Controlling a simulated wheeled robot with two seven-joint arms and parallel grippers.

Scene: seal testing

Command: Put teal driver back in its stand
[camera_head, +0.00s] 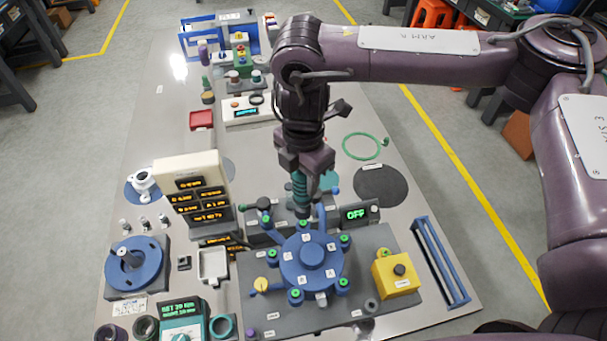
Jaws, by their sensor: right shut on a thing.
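My right gripper (304,163) comes down from the upper right over the middle of the table. It is shut on the teal driver (300,190), which hangs upright below the fingers. The driver's lower end is just behind the blue round fixture (311,261); I cannot tell whether it touches anything. A teal round piece (329,181) shows just right of the driver, partly hidden by the gripper. I cannot make out the driver's stand for sure. My left gripper is not in view.
The fixture sits on a grey plate with a yellow button box (396,273) on its right and an OFF display (355,214) behind. A cream display panel (187,170) stands on the left. A black disc (380,186) and green ring (361,146) lie right of the gripper.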

